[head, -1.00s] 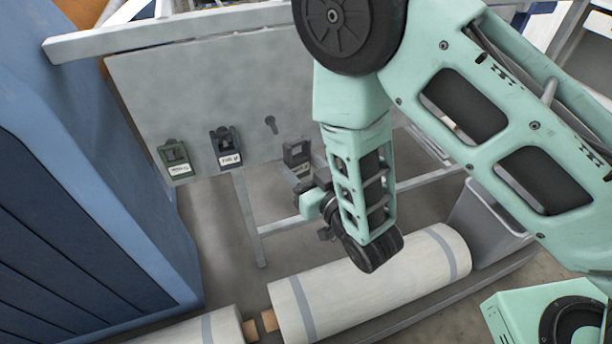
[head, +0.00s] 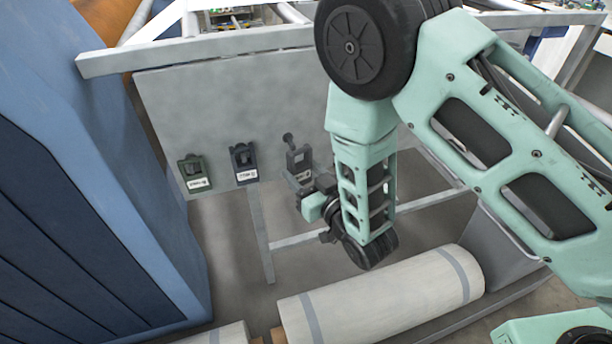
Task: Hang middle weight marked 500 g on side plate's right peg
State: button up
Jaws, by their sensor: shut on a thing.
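A dark grey weight (head: 299,160) with a pale label is in my gripper (head: 305,186) in the head view, in front of the side plate (head: 220,112). The label is too small to read surely. The right peg (head: 288,139) shows just above the weight's top left, and the weight hides what is below it. I cannot tell whether the weight touches the peg. My gripper is shut on the weight from its lower right; my wrist partly hides the fingers.
A blue cabinet (head: 95,150) stands at the left. A pale roll (head: 385,300) lies below my arm. A grey bin (head: 497,240) stands at the right.

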jog(key=shift+w+a+f+b, duration=0.2)
jog(key=shift+w+a, duration=0.1)
jog(key=shift+w, duration=0.75)
jog(key=shift+w+a+f+b, duration=0.2)
jog(key=shift+w+a+b, duration=0.1)
jog(key=shift+w, duration=0.7)
jog(key=shift+w+a+f+b, duration=0.2)
jog(key=shift+w+a, duration=0.1)
jog(key=shift+w, duration=0.75)
jog(key=o, duration=1.1)
jog(key=shift+o, duration=0.2)
jog(key=shift+d+f, duration=0.1)
